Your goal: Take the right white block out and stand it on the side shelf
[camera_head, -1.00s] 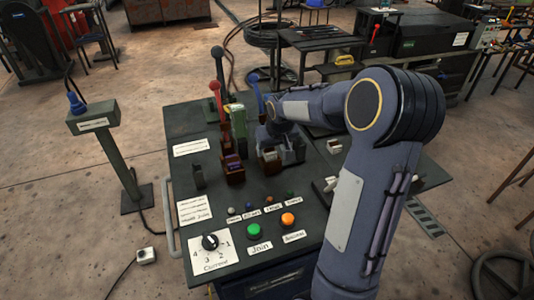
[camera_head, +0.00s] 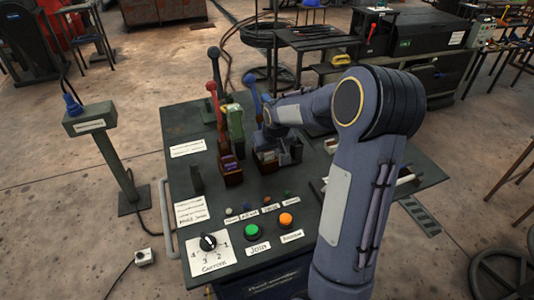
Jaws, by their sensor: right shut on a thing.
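My right gripper (camera_head: 284,152) is low over the right-hand brown holder (camera_head: 266,166) on the dark green console. It is shut on the right white block (camera_head: 267,155), which shows only as a small pale patch at the holder. The fingers hide much of the block, and I cannot tell whether it is clear of the holder. The side shelf (camera_head: 428,171) juts out at the console's right, partly behind my right arm. My left gripper is not in view.
Red and blue levers (camera_head: 254,90) stand behind the holders, with a green clamp piece (camera_head: 235,122) beside the left holder (camera_head: 231,170). Pale items (camera_head: 406,179) lie on the shelf. Buttons and a dial (camera_head: 208,242) are at the front.

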